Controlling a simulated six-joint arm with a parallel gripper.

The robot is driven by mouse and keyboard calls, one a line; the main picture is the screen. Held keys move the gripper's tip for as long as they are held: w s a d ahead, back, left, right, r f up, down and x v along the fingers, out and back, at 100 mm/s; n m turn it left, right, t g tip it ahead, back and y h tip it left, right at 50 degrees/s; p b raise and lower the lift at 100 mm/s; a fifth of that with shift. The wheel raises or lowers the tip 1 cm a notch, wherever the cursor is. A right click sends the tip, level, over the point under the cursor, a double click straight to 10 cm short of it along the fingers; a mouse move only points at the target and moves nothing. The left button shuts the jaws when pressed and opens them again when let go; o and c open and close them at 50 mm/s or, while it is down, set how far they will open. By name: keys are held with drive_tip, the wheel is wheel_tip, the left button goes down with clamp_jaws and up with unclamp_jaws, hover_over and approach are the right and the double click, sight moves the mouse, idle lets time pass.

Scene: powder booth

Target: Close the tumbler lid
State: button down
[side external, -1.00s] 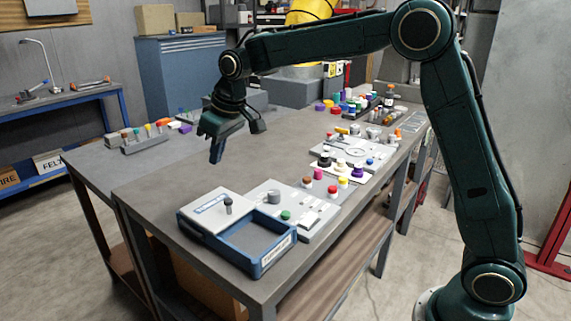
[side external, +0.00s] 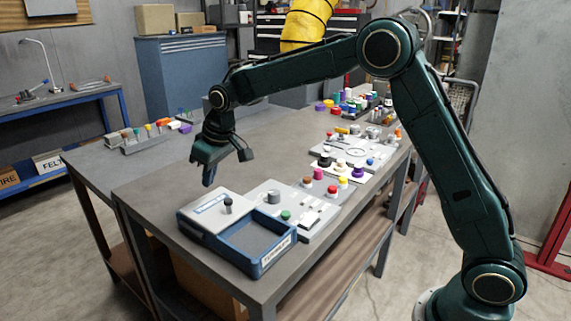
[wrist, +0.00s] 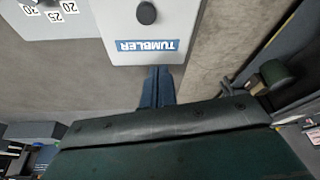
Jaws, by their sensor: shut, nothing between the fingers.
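The tumbler (side external: 262,262) is a blue open-topped box at the near end of the bench, with a label on its front. Its pale grey lid (side external: 205,214) has a dark upright knob (side external: 228,206) and covers only the left part, so the grey inside shows on the right. In the wrist view the lid (wrist: 158,22) shows its TUMBLER label and the round knob (wrist: 146,13). My gripper (side external: 208,184) is shut and empty, pointing down just behind the lid and apart from it. Its blue fingertips (wrist: 157,90) show just below the label in the wrist view.
A grey panel (side external: 318,220) with a grey knob and a green button stands right beside the tumbler. Several coloured knobs and panels line the bench further back. The bench top (side external: 160,190) left of and behind the tumbler is clear.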

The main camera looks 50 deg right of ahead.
sight(224, 212)
drive_tip(key=x, duration=0.4)
drive_tip(key=shift+s+d+r, duration=0.1)
drive_tip(key=shift+s+d, duration=0.15)
drive_tip(key=shift+s, duration=0.7)
drive_tip(key=shift+s+d, duration=0.25)
drive_tip(key=shift+s, duration=0.7)
drive_tip(key=shift+s, duration=0.1)
drive_tip(key=s, duration=1.3)
